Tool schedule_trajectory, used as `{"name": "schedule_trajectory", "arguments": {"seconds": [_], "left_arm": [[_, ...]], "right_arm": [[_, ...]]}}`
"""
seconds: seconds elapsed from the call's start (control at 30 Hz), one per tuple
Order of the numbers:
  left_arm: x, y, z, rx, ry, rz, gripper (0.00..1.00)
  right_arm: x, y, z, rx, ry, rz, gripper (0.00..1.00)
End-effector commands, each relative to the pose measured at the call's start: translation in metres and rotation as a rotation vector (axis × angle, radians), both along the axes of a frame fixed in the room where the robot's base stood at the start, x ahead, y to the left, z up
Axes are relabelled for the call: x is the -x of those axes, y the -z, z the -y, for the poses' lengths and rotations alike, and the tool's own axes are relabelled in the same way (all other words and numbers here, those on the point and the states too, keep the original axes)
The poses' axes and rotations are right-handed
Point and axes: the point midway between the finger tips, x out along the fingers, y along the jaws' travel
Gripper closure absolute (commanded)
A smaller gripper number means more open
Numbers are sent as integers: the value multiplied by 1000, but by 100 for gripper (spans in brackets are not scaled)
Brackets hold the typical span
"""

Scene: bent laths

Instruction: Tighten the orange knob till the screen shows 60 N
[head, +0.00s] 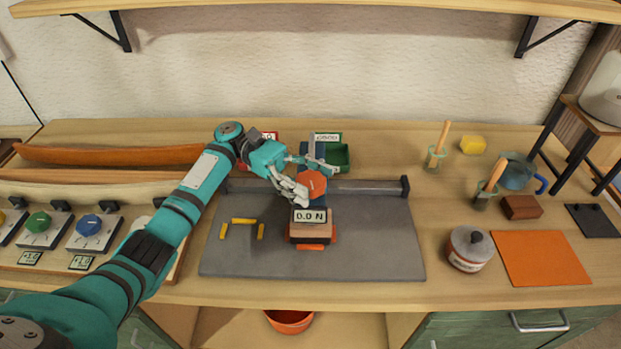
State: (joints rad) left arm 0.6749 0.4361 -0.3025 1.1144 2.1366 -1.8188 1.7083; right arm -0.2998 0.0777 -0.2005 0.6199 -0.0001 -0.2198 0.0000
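The orange knob (312,183) sits at the middle of the workbench, above a small screen (310,216) that reads 0.0 N. The screen is on the front of a small wooden block (310,233) on a grey mat (375,250). My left gripper (303,190) reaches in from the left and its fingers are at the knob's left side. I cannot tell whether the fingers touch or grip the knob. My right gripper is not in view.
Several short yellow pieces (243,221) lie on the mat's left part. A bar with dark end posts (405,186) runs along the mat's back edge. A lidded jar (470,249) and an orange sheet (540,258) are to the right. The mat's right part is clear.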

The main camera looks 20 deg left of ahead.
Motion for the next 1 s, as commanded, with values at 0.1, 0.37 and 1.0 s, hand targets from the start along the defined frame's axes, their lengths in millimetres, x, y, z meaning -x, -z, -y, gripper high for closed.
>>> {"name": "schedule_trajectory", "arguments": {"seconds": [0.1,0.37,1.0], "left_arm": [[-1,1,0,-2,-4,-2,22],[-1,1,0,-2,-5,-3,22],[1,0,-1,-5,-96,-7,22]], "right_arm": [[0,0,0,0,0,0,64],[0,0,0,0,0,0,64],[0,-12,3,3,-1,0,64]]}}
